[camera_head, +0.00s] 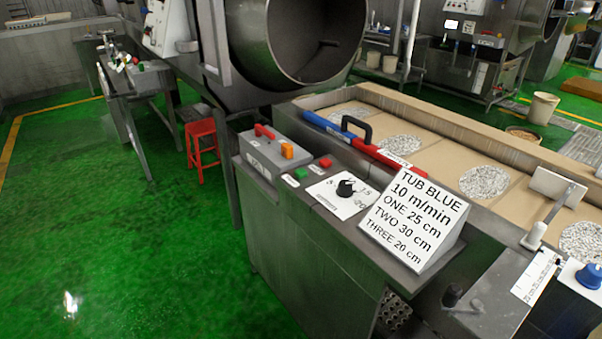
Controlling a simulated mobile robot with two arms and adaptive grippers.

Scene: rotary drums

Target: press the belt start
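A green button (301,173) sits on top of the steel control cabinet (300,240) in the middle of the view, with a small white label beside it. A red button (325,163) is just to its right, also labelled. The labels are too small to read. A black knob (345,188) on a white scale plate stands in front of the buttons; its exact setting is hard to tell. The belt (432,156) behind is tan and carries several round patches of pale pieces. Neither gripper is in view, and nothing covers the buttons.
A grey box (262,157) with a red handle and orange block stands left of the buttons. A large drum (300,40) hangs behind. Green floor at left is clear.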

